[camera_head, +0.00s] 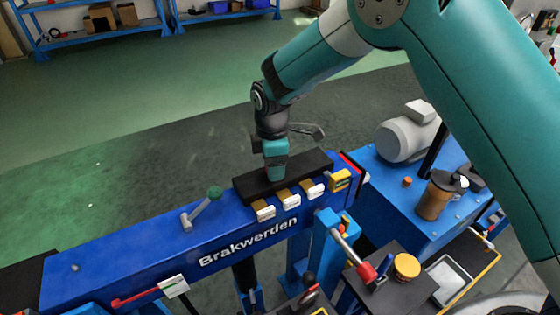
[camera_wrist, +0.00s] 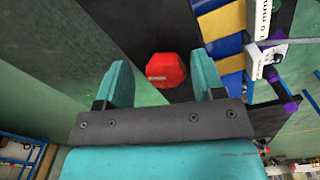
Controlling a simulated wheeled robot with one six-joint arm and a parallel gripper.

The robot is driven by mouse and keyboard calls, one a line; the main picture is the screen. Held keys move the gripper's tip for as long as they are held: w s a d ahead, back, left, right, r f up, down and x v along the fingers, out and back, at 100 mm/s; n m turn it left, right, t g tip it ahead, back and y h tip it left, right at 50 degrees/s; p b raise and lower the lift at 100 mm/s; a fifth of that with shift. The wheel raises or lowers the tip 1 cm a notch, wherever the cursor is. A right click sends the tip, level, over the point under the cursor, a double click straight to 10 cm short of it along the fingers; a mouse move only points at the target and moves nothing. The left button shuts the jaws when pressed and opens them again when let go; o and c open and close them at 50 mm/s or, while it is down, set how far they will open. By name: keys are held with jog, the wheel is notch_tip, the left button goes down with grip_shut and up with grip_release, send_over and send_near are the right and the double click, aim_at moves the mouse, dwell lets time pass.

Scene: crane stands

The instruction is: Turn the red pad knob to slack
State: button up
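The red pad knob (camera_wrist: 166,71) is a red, roughly eight-sided knob with a small pale label, in the upper middle of the wrist view. My gripper (camera_wrist: 161,68) is open, with one teal finger left and one right of the knob. Gaps show between the knob and both fingers; their depth relative to it is hard to tell. In the head view my gripper (camera_head: 276,172) points down over the black pad (camera_head: 310,163) on the blue beam (camera_head: 130,247), and the knob is hidden there behind it.
White and yellow tags (camera_head: 289,199) line the pad's near side. A green-knobbed lever (camera_head: 201,207) stands left on the beam. A red-ended handle (camera_head: 352,255), a grey motor (camera_head: 408,135) and a brown canister (camera_head: 433,200) are to the right. Open floor lies behind the beam.

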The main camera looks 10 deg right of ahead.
jog(key=shift+r, duration=0.1)
notch_tip(320, 180, up, 17)
jog(key=b, duration=0.2)
jog(key=shift+b, duration=0.4)
jog(key=shift+r, duration=0.1)
